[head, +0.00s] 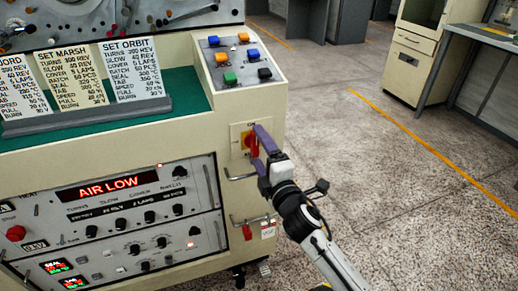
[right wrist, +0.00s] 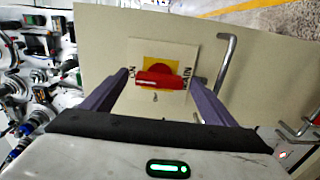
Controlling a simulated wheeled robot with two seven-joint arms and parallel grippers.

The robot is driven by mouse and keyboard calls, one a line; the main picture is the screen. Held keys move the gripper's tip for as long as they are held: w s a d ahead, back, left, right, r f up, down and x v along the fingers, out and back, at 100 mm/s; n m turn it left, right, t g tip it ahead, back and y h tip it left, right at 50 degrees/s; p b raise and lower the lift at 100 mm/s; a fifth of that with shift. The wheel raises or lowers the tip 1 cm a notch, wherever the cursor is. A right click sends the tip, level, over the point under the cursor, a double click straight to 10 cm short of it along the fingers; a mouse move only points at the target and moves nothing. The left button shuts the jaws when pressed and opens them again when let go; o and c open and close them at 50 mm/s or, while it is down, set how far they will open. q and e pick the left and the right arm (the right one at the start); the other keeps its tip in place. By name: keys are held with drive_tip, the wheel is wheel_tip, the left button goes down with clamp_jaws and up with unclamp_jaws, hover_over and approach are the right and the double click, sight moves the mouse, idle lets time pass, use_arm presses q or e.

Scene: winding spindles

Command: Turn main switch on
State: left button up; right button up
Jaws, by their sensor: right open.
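The main switch is a red rotary handle (head: 252,142) on a yellow plate on the cream cabinet's front. It also shows in the right wrist view (right wrist: 160,80), with its bar lying across the picture over the yellow plate (right wrist: 161,63). My right gripper (head: 257,143) is at the switch. In the right wrist view its purple fingers (right wrist: 159,78) are open, one on each side of the red handle. I see gaps between the fingers and the handle there. In the head view the gripper partly hides the switch. My left gripper is not in view.
A metal bar handle (right wrist: 226,75) stands close beside the switch. Above are a box of coloured buttons (head: 237,61) and several setting cards (head: 136,70). Open floor (head: 380,180) lies to the right.

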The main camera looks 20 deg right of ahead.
drive_tip(key=s, duration=0.9)
drive_tip(key=shift+s+d, duration=0.15)
drive_tip(key=shift+s, duration=0.05)
